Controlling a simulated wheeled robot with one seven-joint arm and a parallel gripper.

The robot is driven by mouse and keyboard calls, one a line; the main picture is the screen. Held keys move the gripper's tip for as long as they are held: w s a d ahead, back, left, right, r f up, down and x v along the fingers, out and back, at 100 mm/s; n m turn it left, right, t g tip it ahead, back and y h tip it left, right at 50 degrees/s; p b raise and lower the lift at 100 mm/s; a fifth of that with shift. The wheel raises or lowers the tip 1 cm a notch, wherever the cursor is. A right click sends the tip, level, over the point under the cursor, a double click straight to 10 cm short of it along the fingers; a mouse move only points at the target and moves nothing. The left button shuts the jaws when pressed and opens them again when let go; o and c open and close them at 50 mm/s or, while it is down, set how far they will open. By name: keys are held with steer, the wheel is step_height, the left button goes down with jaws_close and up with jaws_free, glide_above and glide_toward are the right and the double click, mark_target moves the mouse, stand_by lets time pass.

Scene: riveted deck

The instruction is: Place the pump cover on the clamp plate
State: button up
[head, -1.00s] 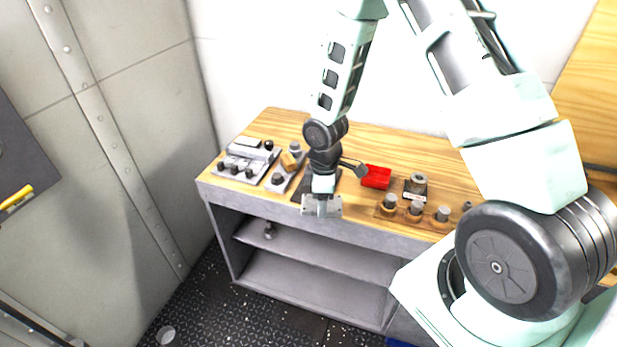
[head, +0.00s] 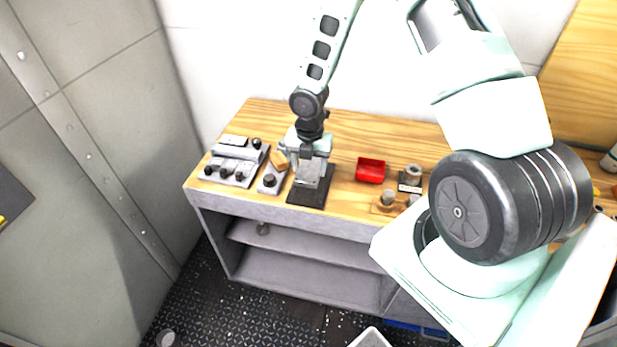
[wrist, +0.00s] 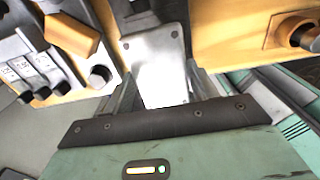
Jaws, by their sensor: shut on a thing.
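The pump cover looks like a light grey metal plate with small holes near its corners. It shows in the head view (head: 309,173) below my gripper (head: 311,158), and in the wrist view (wrist: 155,65) between the fingers of my gripper (wrist: 158,92). My gripper is shut on it. The clamp plate appears to be the dark plate (head: 302,198) on the bench, left of the red bin. The cover is over this plate in the head view and hides part of it. I cannot tell whether they touch.
A wooden-topped bench (head: 345,195) carries everything. Left of the dark plate are a block with an orange part (head: 279,160) and a grey switch panel (head: 235,163). A red bin (head: 371,171) and round metal parts (head: 413,174) stand to the right. My arm hides the bench's right end.

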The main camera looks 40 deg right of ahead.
mark_target(309, 177)
step_height(309, 177, down, 5)
steer(key=shift+r+p, duration=0.15)
steer(key=shift+p, duration=0.2)
steer(key=shift+f, duration=0.2)
steer(key=shift+f+b, duration=0.35)
steer(key=shift+f, duration=0.1)
steer(key=o, duration=1.3)
steer(key=shift+s, duration=0.1)
steer(key=shift+f, duration=0.1)
